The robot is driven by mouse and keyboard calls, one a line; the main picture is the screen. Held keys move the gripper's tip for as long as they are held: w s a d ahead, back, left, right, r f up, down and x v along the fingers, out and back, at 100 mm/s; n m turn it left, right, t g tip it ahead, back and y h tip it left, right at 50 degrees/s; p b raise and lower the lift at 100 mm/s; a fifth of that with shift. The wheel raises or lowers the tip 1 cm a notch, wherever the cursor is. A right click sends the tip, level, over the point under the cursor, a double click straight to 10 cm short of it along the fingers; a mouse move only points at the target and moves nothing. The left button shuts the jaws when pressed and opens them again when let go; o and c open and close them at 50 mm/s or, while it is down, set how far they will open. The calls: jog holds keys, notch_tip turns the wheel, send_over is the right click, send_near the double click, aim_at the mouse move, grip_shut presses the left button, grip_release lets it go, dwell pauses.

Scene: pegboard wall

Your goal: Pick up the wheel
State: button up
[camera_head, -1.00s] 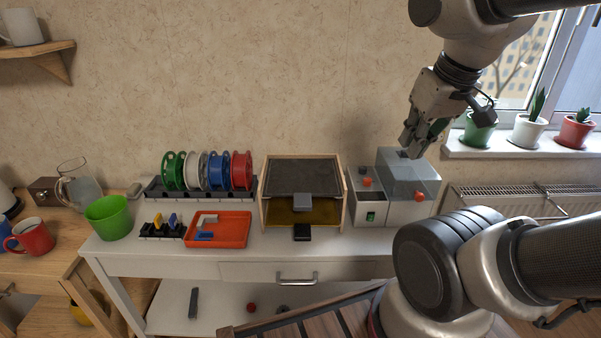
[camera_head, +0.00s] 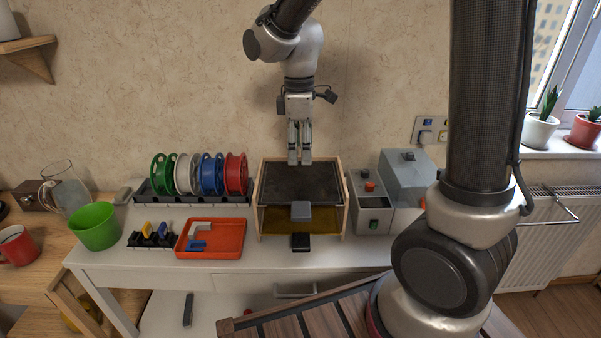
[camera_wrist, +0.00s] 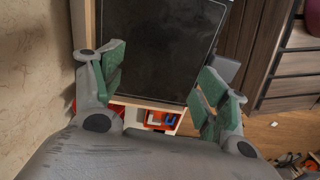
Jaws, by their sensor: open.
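I cannot pick out a wheel with certainty in either current view. Several round upright spools (camera_head: 199,174) in green, white, blue and red stand in a black rack (camera_head: 160,196) on the white table. My gripper (camera_head: 300,162) hangs fingers down above the dark top of a wooden-framed box (camera_head: 344,212), right of the spools. In the wrist view the green-padded fingers of my gripper (camera_wrist: 160,84) are spread apart with nothing between them. The dark panel (camera_wrist: 160,45) of the box shows beyond them.
An orange tray (camera_head: 236,225) holds white and blue pieces. A green cup (camera_head: 95,226) stands left. Grey machines (camera_head: 405,178) stand right of the box. A slatted wooden surface (camera_head: 300,325) lies in front. The wall is close behind my gripper.

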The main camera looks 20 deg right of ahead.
aim_at(301, 175)
jog(key=shift+w+a+r+n, duration=0.15)
jog(key=shift+w+r+n, duration=0.3)
jog(key=shift+n, duration=0.25)
jog(key=shift+f+n, duration=0.15)
jog(key=shift+n, duration=0.65)
jog(key=f, duration=0.7)
jog(key=shift+s+d+f, duration=0.15)
jog(key=shift+d+f, duration=0.05)
jog(key=shift+f, duration=0.1)
jog(key=c, duration=0.9)
